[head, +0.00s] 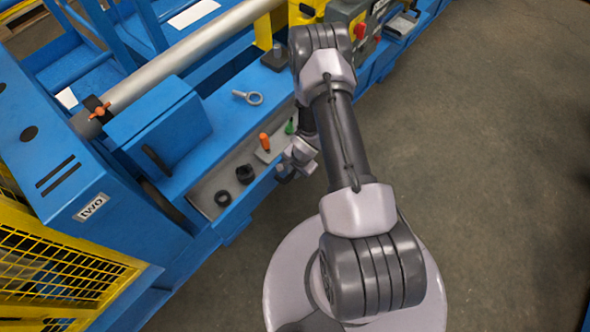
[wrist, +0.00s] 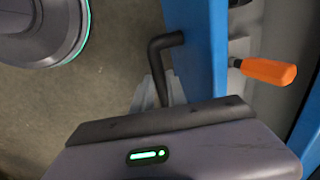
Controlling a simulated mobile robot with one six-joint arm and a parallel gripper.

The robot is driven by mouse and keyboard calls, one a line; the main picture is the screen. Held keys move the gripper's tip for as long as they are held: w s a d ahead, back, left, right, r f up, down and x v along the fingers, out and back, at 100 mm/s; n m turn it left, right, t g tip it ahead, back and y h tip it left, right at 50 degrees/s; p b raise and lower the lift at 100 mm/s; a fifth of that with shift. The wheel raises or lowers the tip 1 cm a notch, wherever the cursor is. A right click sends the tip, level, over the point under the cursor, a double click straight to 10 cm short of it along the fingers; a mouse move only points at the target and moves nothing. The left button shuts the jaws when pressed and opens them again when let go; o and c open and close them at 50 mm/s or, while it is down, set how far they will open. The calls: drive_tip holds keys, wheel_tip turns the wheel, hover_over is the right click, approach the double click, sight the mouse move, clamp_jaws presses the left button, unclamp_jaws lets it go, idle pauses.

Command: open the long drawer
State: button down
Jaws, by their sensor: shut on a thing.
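The long drawer (head: 226,181) shows in the head view as a long grey-floored tray with a blue front, set low in the blue machine; its inside is visible from above. In the wrist view its blue front (wrist: 204,55) stands upright, with a bent black handle (wrist: 162,60) projecting from it. My gripper (wrist: 158,94) is shut on the handle, its pale fingers around the lower part of the bar. In the head view my gripper (head: 287,170) is at the drawer's front side, and the handle is mostly hidden there.
Inside the drawer are black rings (head: 245,174), an orange-handled tool (head: 264,142), also in the wrist view (wrist: 268,71), and a green item (head: 289,127). An eyebolt (head: 249,97) lies on the blue ledge. Grey floor (head: 480,150) is clear at right.

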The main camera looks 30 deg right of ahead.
drive_tip(key=shift+w, duration=0.1)
drive_tip(key=c, duration=1.3)
unclamp_jaws()
drive_tip(key=shift+r, duration=0.1)
drive_tip(key=s+r+p, duration=0.1)
drive_tip(key=r+p, duration=0.1)
drive_tip(key=r, duration=0.3)
drive_tip(key=s+r+p, duration=0.1)
drive_tip(key=r+p, duration=0.2)
drive_tip(key=r, duration=0.3)
drive_tip(key=s+d+r+p, duration=0.1)
drive_tip(key=r+p, duration=0.2)
drive_tip(key=r, duration=0.3)
drive_tip(key=shift+s, duration=0.1)
